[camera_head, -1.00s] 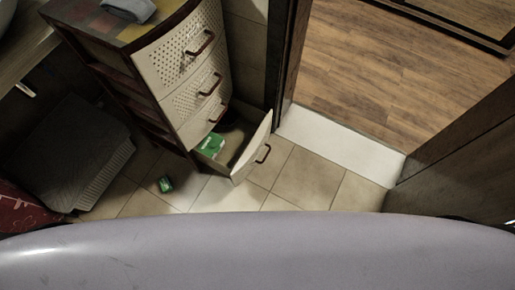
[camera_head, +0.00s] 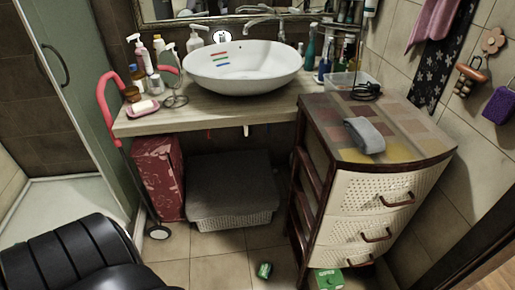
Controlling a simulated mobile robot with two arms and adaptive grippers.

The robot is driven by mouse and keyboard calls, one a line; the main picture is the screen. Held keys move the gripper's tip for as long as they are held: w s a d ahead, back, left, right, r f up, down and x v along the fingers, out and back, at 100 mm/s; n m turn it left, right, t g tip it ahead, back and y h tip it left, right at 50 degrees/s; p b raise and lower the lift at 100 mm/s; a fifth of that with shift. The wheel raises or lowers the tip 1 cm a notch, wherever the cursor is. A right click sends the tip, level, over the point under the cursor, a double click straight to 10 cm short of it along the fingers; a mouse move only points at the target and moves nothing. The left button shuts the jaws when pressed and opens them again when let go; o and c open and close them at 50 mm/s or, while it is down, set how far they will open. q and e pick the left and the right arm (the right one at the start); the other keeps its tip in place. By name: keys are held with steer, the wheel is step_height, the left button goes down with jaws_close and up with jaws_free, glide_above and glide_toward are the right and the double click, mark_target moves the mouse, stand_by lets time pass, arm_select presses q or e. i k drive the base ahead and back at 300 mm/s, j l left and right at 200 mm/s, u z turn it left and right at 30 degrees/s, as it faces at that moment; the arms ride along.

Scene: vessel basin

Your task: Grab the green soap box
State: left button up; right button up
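A small green box (camera_head: 264,270) lies on the tiled floor near the bottom centre, left of the drawer cabinet. I cannot tell which of the two is the soap box.
The drawer cabinet (camera_head: 372,195) stands at right with a grey cloth (camera_head: 364,135) on top. A counter (camera_head: 195,118) carries a white basin (camera_head: 242,68) and several bottles. A grey-covered basket (camera_head: 232,190), a red patterned box (camera_head: 158,178) and a red-handled trolley (camera_head: 112,105) stand below. Floor near the basket is clear.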

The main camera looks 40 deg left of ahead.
mark_target(264, 272)
steer(key=u, duration=1.15)
steer(key=j+z, duration=0.15)
